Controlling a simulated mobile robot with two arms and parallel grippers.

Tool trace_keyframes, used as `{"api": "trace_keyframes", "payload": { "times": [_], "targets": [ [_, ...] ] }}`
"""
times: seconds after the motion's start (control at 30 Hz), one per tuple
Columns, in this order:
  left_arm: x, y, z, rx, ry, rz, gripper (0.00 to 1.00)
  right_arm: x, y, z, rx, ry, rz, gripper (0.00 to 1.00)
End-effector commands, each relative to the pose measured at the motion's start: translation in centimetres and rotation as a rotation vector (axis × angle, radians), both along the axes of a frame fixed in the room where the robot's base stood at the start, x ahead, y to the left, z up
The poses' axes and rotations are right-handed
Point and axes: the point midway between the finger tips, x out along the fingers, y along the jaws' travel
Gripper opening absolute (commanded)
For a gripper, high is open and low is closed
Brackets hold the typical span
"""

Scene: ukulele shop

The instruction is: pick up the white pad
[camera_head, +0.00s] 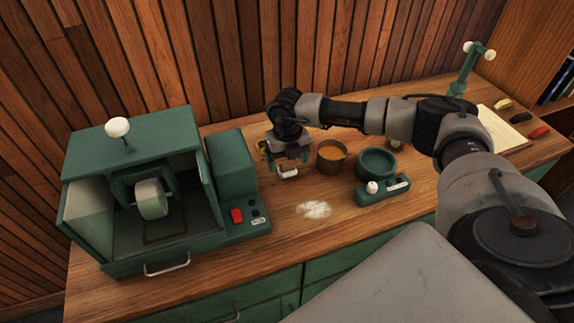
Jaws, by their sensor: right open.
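A flat white patch with ragged edges (314,209) lies on the wooden bench, in front of the brown bowl. It is the likeliest match for the white pad, but I cannot tell whether it is a pad or loose powder. My right gripper (281,172) is open and points down over the bench, behind and to the left of the white patch and apart from it. I cannot see anything held between its fingers. My left gripper is not in view.
A green machine (133,150) with a pale wheel inside stands left. A brown bowl (332,157) with orange contents and a green round dish (376,163) stand right of my gripper. A cream paper sheet (503,128) lies far right.

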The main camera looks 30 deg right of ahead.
Motion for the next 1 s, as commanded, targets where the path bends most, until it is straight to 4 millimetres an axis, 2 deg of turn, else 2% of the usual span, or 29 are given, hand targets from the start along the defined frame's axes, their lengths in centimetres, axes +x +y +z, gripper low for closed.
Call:
{"api": "trace_keyframes", "payload": {
  "times": [0.03,0.17,0.47,0.8,1.0],
  "targets": [
    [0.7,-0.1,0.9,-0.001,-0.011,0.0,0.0,-0.1,0.2,-0.4,-0.001,0.003,0.0,0.83],
    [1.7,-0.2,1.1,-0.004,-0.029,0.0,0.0,-0.1,0.1,-2.1,0.0,0.002,-0.002,0.83],
    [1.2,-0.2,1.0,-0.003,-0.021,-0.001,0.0,0.0,0.1,-2.6,0.001,0.0,-0.001,0.81],
    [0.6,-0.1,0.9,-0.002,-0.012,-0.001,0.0,0.0,0.1,-2.6,0.001,0.0,-0.001,0.3],
    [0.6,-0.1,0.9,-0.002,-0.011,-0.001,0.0,0.0,0.1,-2.6,0.001,0.0,-0.002,0.3]
  ]
}}
